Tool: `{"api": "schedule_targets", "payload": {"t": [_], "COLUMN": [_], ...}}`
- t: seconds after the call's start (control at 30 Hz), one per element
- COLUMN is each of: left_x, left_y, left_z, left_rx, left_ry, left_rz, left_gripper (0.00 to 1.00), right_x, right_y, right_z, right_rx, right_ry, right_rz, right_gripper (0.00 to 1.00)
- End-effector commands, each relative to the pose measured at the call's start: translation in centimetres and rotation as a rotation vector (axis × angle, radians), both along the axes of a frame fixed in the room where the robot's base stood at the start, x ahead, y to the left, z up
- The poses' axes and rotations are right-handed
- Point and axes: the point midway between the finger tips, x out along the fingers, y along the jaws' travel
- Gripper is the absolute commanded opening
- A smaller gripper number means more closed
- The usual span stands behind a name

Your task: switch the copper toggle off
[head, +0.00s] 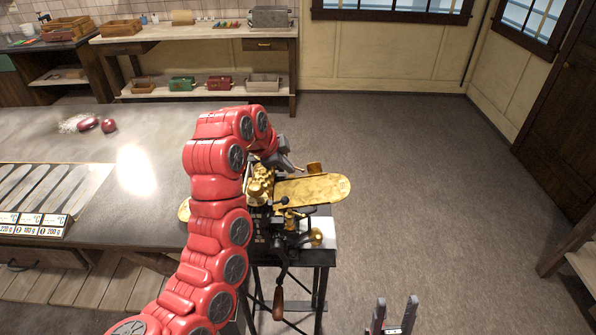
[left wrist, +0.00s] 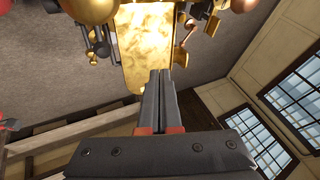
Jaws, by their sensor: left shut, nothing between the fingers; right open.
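The drop roller machine (head: 262,190) is brass and black, with a long brass plate (head: 318,189) reaching out to the right. In the left wrist view the brass plate (left wrist: 147,45) is just beyond my fingertips. A small copper-coloured lever (left wrist: 212,25) shows right of the plate there; it may be the toggle, but I cannot tell its position. I cannot pick out the toggle in the head view, where my red arm covers part of the machine. My left gripper (left wrist: 160,76) is shut and empty, apart from the copper-coloured part. My right gripper (head: 394,314) is open and empty, low in front.
The machine stands on a dark stand (head: 291,257) at the right end of the grey table (head: 60,144). A wooden-handled crank (head: 278,303) hangs below it. Red pieces (head: 89,124) lie on the table's far side.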

Motion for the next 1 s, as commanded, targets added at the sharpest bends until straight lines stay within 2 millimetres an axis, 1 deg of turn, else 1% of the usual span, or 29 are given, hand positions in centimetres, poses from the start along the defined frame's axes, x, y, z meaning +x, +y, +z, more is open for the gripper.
{"api": "schedule_targets", "payload": {"t": [0.17, 0.53, 0.67, 0.73, 0.8, 0.93, 1.0], "left_x": [0.1, 1.1, 2.1, 2.8, 3.4, 4.4, 5.2], "left_y": [0.0, -0.9, -1.8, -2.1, -2.7, -3.4, -3.3], "left_z": [-0.4, -2.4, -4.3, -5.0, -6.3, -8.3, -8.2], "left_rx": [0.000, 0.003, 0.003, 0.001, 0.001, 0.002, 0.003], "left_ry": [0.001, 0.000, 0.003, 0.008, 0.008, 0.007, 0.002], "left_rz": [0.001, -0.002, -0.002, 0.000, -0.001, -0.001, -0.002], "left_gripper": [0.00, 0.00, 0.00, 0.00, 0.00, 0.00, 0.00], "right_x": [0.0, 0.0, 0.0, 0.0, 0.0, 0.0, 0.0], "right_y": [0.0, 0.0, 0.0, 0.0, 0.0, 0.0, 0.0], "right_z": [-0.2, -1.6, -1.8, -0.4, 0.4, 1.6, 1.7], "right_rx": [0.000, 0.000, 0.000, 0.000, 0.000, 0.000, 0.000], "right_ry": [0.000, 0.000, 0.000, 0.000, 0.000, 0.000, 0.000], "right_rz": [0.000, 0.000, 0.000, 0.000, 0.000, 0.000, 0.000], "right_gripper": [0.50, 0.50, 0.50, 0.50, 0.50, 0.50, 0.50]}}
